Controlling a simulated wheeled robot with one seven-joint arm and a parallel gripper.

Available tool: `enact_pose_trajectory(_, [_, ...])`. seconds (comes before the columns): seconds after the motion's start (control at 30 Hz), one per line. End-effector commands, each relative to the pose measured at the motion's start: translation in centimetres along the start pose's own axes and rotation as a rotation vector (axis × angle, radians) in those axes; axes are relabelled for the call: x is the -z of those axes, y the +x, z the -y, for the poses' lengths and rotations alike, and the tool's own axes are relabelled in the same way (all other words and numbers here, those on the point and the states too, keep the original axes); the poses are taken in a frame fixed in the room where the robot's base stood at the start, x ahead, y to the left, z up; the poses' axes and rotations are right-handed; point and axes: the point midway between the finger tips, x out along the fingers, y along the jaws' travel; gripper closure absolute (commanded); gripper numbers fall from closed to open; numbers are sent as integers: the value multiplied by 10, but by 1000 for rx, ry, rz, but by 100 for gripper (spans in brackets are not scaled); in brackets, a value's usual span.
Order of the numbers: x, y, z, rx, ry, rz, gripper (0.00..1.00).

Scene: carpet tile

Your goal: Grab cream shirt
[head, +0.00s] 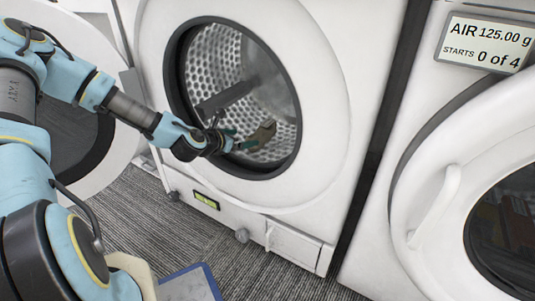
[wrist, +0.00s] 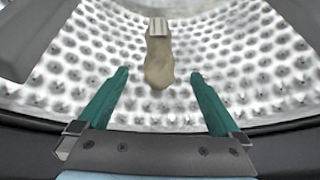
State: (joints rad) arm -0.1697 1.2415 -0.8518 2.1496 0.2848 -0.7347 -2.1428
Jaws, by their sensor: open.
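The cream shirt, a small beige crumpled cloth (wrist: 159,62), lies on the perforated metal inside the drum. In the wrist view it is centred between and beyond the fingertips, with a paler striped end at the top. In the head view it shows as a small tan-brown shape (head: 264,132) low in the drum. My gripper (wrist: 160,76) is open, with green fingers on both sides and nothing between them. In the head view my gripper (head: 238,141) reaches through the round door opening, just left of the cloth. The cloth and fingers appear apart.
The drum (head: 215,60) has a dark round rim (head: 180,100) close around my wrist. Its open door (head: 70,135) stands at the left. A second machine with a closed-looking door (head: 450,200) is on the right. A blue-edged grey object (head: 190,285) lies on the carpet below.

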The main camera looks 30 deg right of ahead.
Motion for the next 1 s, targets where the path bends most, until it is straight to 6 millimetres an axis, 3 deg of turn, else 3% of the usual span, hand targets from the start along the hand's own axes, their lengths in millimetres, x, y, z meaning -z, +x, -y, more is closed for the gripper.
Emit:
enact_pose_trajectory(0.03, [9, 9, 0, -9, -44, 19, 0])
enact_pose_trajectory(0.2, [7, 20, -1, -24, -115, 52, 0])
enact_pose_trajectory(0.5, [4, 62, -2, -25, -115, 53, 0])
enact_pose_trajectory(0.73, [4, 79, -3, -24, -114, 51, 0])
enact_pose_trajectory(1.0, [2, 115, -6, -24, -114, 51, 0])
